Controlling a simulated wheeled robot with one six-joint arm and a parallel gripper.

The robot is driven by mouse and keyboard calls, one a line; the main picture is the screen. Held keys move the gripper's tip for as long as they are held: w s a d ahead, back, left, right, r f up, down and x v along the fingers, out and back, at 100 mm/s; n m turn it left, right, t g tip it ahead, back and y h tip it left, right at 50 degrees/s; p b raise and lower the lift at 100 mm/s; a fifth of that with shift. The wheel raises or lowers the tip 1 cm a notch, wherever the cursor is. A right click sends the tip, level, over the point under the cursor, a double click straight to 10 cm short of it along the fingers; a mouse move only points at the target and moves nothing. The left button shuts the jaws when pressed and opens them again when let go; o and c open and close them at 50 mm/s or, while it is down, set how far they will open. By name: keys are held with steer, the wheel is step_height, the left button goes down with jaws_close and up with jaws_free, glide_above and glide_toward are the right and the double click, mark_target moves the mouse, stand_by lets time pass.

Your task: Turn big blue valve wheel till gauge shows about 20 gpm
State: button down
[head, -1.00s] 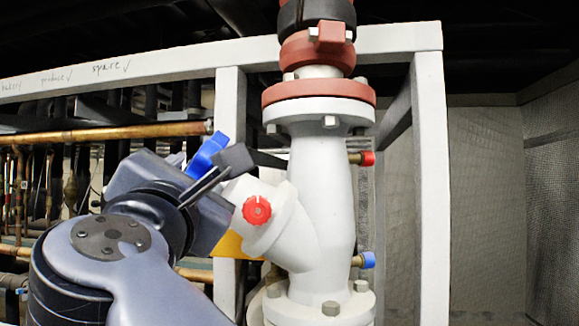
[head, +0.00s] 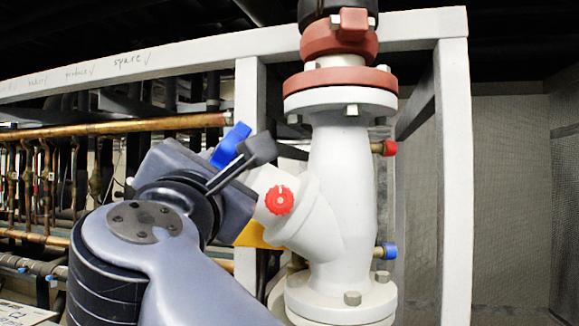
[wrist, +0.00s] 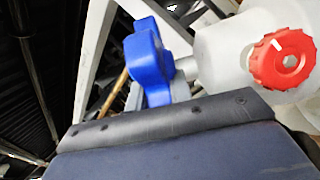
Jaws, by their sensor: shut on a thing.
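The big blue valve wheel (head: 230,145) sits on the slanted branch of a white valve body (head: 340,190); only part of it shows behind my gripper. My gripper (head: 246,156) is at the wheel, its dark finger against the near side, and is shut on it. The other finger is hidden. In the wrist view the blue wheel (wrist: 150,62) stands just beyond the dark edge of my gripper, and its stem runs right into the white body. No gauge face is readable in either view.
A red knob (head: 279,200) faces out on the white branch, close to my gripper. Red-capped (head: 388,148) and blue-capped (head: 387,251) side ports stick out right. A white frame (head: 455,180) surrounds the valve. Copper pipes (head: 110,128) run behind at left.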

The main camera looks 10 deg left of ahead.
steer(key=shift+r+p, duration=0.2)
steer(key=shift+p, duration=0.25)
steer(key=g+p, duration=0.1)
steer(key=n+g+y+p, duration=0.1)
steer(key=p, duration=0.1)
steer(key=shift+d+r, duration=0.1)
steer(key=shift+r, duration=0.2)
steer(key=shift+n+g+y+p, duration=0.6)
steer(key=shift+g+y+p, duration=0.1)
steer(key=shift+p, duration=0.4)
steer(key=n+g+y+p, duration=0.1)
steer(key=g, duration=0.1)
steer(key=shift+d+f+g+p, duration=0.1)
steer(key=shift+d+g+p, duration=0.05)
steer(key=shift+g+p, duration=0.15)
steer(key=shift+n+g+y, duration=0.3)
steer(key=shift+n+g, duration=0.2)
steer(key=shift+g, duration=0.4)
steer(key=shift+g, duration=0.4)
steer(key=c, duration=1.3)
jaws_free()
